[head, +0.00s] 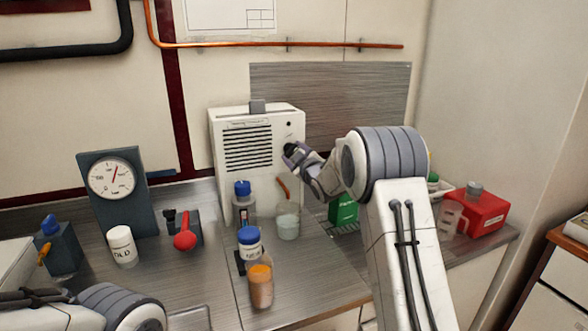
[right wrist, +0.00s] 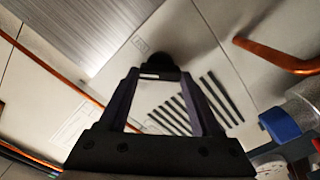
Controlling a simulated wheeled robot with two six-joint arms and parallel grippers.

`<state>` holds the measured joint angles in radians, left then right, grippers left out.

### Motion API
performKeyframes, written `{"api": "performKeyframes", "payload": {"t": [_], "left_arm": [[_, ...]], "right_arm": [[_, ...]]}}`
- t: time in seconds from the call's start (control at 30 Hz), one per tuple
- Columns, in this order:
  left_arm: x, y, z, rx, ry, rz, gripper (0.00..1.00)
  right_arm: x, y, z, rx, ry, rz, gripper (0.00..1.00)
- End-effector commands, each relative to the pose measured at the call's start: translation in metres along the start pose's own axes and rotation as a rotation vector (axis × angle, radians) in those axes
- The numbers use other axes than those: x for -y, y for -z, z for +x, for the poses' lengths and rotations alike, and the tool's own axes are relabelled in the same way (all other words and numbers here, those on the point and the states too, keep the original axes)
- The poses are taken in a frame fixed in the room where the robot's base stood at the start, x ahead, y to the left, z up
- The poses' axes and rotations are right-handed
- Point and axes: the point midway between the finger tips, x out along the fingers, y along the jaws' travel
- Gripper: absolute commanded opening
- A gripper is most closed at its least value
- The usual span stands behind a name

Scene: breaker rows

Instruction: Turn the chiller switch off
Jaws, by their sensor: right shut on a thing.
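The chiller is a white box (head: 255,185) with dark vent slots, standing against the wall on the steel bench. A black round knob (head: 289,147) is on its front, right of the vents. My right gripper (head: 293,153) reaches in from the right and is shut on this knob. In the right wrist view the knob (right wrist: 162,60) sits between the fingertips, with the slots behind it. The knob's pointer and markings are too small or hidden to read. My left arm shows at the lower left; its gripper is out of view.
Below the chiller stand a blue-capped bottle (head: 243,205), a beaker (head: 288,222), a white jar (head: 250,244) and an orange-topped jar (head: 261,287). A dial gauge (head: 112,180) and red-handled lever (head: 185,238) are left. A red box (head: 482,214) is right.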

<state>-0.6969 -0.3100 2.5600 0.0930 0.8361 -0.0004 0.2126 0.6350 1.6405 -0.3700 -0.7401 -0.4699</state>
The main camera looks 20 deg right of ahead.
Motion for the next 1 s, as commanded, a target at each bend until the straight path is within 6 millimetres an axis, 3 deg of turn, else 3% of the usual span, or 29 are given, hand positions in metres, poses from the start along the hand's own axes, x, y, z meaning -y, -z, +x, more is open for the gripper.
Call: {"api": "performKeyframes", "payload": {"t": [0.03,0.5,1.0], "left_arm": [[0.001,-0.001,0.018,0.000,0.000,0.000,0.50],[0.006,-0.005,0.090,0.000,0.000,0.000,0.50],[0.009,-0.007,0.128,0.000,0.000,0.000,0.50]], "right_arm": [[0.006,-0.005,0.000,-0.004,-0.002,-0.047,0.09],[0.006,-0.004,0.000,-0.003,-0.002,-0.487,0.09],[0.005,-0.002,0.000,-0.001,0.001,-0.788,0.09]]}}
